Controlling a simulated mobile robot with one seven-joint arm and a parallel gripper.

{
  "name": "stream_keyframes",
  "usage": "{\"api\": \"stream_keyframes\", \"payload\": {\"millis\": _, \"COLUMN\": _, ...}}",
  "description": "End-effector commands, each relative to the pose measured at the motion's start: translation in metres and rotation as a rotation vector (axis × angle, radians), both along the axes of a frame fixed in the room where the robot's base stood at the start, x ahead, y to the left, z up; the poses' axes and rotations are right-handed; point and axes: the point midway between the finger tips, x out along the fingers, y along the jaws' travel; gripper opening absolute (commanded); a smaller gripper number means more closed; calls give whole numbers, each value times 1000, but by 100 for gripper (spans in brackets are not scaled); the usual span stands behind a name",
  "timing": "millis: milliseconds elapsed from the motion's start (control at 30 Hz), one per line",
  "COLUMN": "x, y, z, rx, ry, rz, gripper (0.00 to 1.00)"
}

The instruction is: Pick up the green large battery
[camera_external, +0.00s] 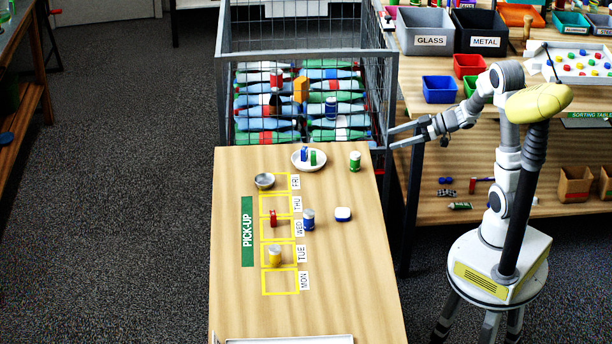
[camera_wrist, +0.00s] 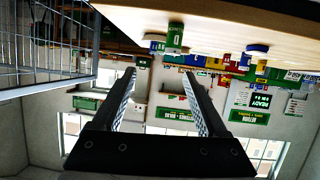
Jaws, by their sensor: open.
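The green large battery (camera_external: 355,161) stands upright on the wooden table, near its far right corner, just right of a white plate. In the wrist view, which is turned upside down, a green cylinder marked with a letter (camera_wrist: 174,38) hangs from the table surface beyond the fingers and seems to be this battery. My gripper (camera_external: 390,138) is open and empty, beyond the table's right edge and apart from the battery. The wrist view shows both fingers (camera_wrist: 160,73) spread wide with nothing between them.
The white plate (camera_external: 296,161) holds a blue and a green item. A wire cage (camera_external: 385,75) of bottles adjoins the table's far end. Sorting shelves (camera_external: 540,160) lie right.

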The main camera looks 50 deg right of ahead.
Motion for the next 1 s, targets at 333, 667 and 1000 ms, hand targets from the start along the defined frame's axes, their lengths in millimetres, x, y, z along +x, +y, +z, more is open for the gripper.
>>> {"api": "stream_keyframes", "payload": {"millis": 333, "x": 11, "y": 32, "z": -14, "rx": 58, "ry": 13, "rz": 66, "gripper": 76}}
{"api": "stream_keyframes", "payload": {"millis": 667, "x": 57, "y": 78, "z": -38, "rx": 56, "ry": 12, "rz": 64, "gripper": 76}}
{"api": "stream_keyframes", "payload": {"millis": 1000, "x": 74, "y": 94, "z": -45, "rx": 56, "ry": 12, "rz": 59, "gripper": 76}}
